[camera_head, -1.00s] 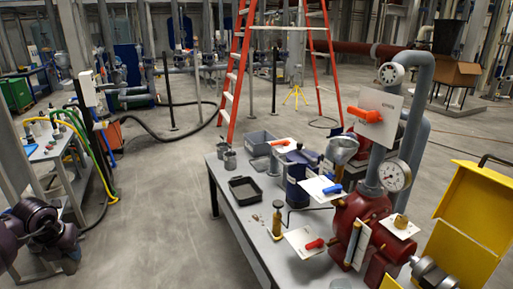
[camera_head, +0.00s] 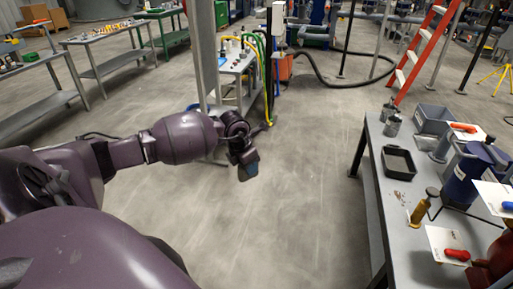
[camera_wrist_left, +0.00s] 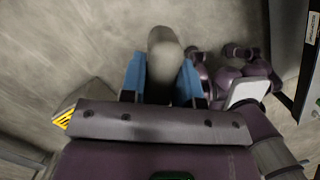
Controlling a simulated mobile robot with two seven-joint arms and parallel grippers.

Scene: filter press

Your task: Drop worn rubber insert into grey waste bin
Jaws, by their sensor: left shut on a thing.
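My left gripper (camera_head: 248,168) is held out over bare floor in the head view, left of the near workbench. In the left wrist view its blue fingers (camera_wrist_left: 161,84) are shut on a grey, rounded piece, which looks like the worn rubber insert (camera_wrist_left: 165,50). The insert sticks out beyond the fingertips. In the head view it cannot be made out. A grey open bin (camera_head: 419,112), which looks like the grey waste bin, stands on the workbench at the right, well apart from the gripper. My right gripper does not show.
The workbench (camera_head: 374,200) holds a dark tray (camera_head: 398,152), grey canisters (camera_head: 392,125), a brass-coloured cylinder (camera_head: 420,211) and a blue pump-like part (camera_head: 463,180). A side table (camera_head: 236,64) with hoses stands behind the gripper. The floor between them is clear.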

